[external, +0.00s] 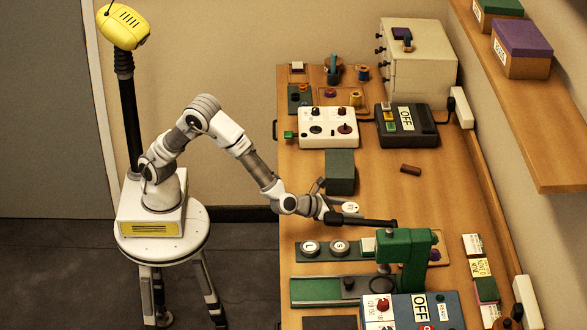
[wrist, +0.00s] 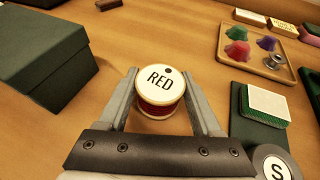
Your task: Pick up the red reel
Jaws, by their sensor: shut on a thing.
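The red reel (wrist: 160,92) has red thread and a pale round top lettered RED. In the wrist view it sits between the two grey fingers of my gripper (wrist: 161,80), which is shut on it. In the external view the reel's pale top (external: 350,207) shows beside my gripper (external: 340,203), above the middle of the table. The reel's underside is hidden, so I cannot tell whether it touches the wood.
A dark green box (external: 340,172) lies just behind the reel. Round-topped items lettered L (external: 310,247) and S (external: 340,246) stand in front. A green machine (external: 405,255) is at front right. Bare wood lies to the right.

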